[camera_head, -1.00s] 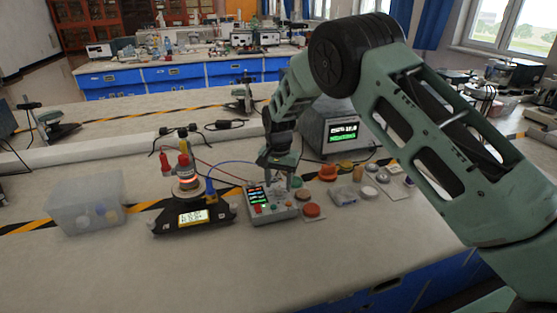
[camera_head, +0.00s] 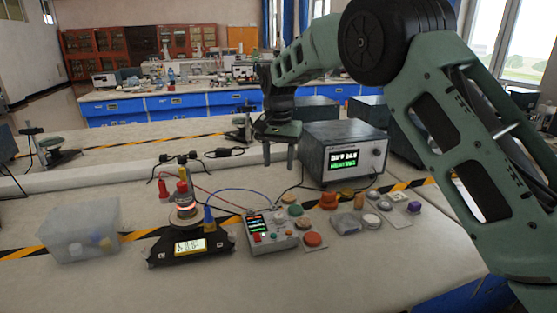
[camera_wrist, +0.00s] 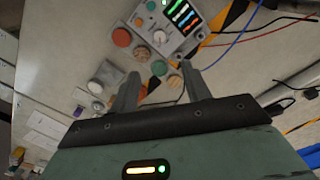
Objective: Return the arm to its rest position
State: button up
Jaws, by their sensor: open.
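My gripper (camera_head: 279,152) hangs above the bench, fingers pointing down and apart, with nothing between them. It is behind and above the small grey control box (camera_head: 270,232), which has a lit screen and buttons, and left of the instrument with a green display. In the wrist view my gripper's two fingers (camera_wrist: 162,92) stand apart, and the control box (camera_wrist: 170,25) lies beyond them at the top. My arm reaches in from the right side of the head view.
The display instrument (camera_head: 345,153) stands close to my gripper's right. A black device with a lit screen (camera_head: 190,247), a clear bin (camera_head: 80,232), a red button (camera_head: 313,240) and several loose knobs and caps lie on the bench. Cables cross behind. The front bench surface is clear.

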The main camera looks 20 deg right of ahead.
jog(key=s+a+r+n+y, duration=0.1)
jog(key=s+a+n, duration=0.35)
jog(key=s, duration=0.55)
jog(key=s+a+r+n+y, duration=0.1)
jog(key=s+a+n, duration=0.3)
jog(key=s, duration=0.7)
jog(key=s+d+f+n, duration=0.1)
jog(key=s+f+n, duration=0.1)
jog(key=s, duration=0.9)
jog(key=s+d+f+n+h, duration=0.1)
jog(key=s+n, duration=0.3)
jog(key=s, duration=0.6)
jog(key=shift+s+d+f, duration=0.2)
jog(key=shift+s+f, duration=0.15)
jog(key=shift+f, duration=0.05)
